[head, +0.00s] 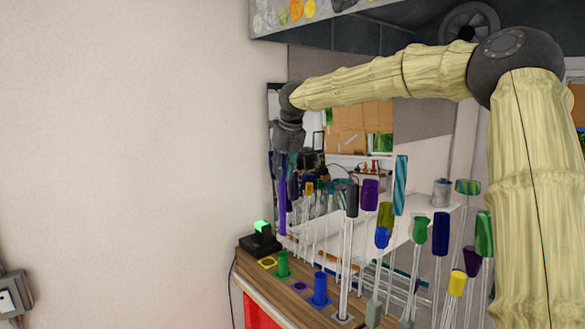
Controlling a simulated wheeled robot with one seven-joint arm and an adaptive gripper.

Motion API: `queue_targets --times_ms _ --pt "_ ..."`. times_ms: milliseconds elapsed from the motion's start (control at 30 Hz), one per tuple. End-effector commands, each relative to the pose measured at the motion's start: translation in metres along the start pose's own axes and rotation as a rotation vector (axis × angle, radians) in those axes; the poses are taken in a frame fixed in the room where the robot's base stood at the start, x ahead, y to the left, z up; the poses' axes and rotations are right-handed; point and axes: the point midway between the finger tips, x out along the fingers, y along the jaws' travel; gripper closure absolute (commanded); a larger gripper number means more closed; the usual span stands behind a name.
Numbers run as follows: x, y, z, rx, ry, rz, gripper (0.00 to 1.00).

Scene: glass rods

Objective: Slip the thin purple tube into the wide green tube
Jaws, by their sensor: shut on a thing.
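The thin purple tube (282,209) hangs roughly upright below my gripper (281,172), which is shut on its upper part. The fingers are small and dark against a cluttered background, so their exact grip is hard to see. The wide green tube (283,265) stands upright on the wooden bench top, near its left end. The purple tube's lower end shows just above the green tube in the picture, with a small gap between them. I cannot tell from this one view how well they line up in depth.
A blue tube (320,290) stands on the bench (285,289), with a flat yellow ring (267,263) and a purple ring (300,286) nearby. A black box (260,244) with a glowing green top stands behind. Several tall clear rods with coloured ends crowd the right.

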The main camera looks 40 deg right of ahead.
Motion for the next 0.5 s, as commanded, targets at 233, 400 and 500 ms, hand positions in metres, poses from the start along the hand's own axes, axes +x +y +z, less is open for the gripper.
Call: queue_targets --times_ms 233,400,500 --pt "0.003 -0.001 -0.002 0.009 -0.003 -0.003 1.00" --pt "0.011 -0.001 -0.005 0.008 -0.002 -0.003 1.00" --pt "0.016 -0.001 -0.007 0.008 -0.001 -0.003 1.00"
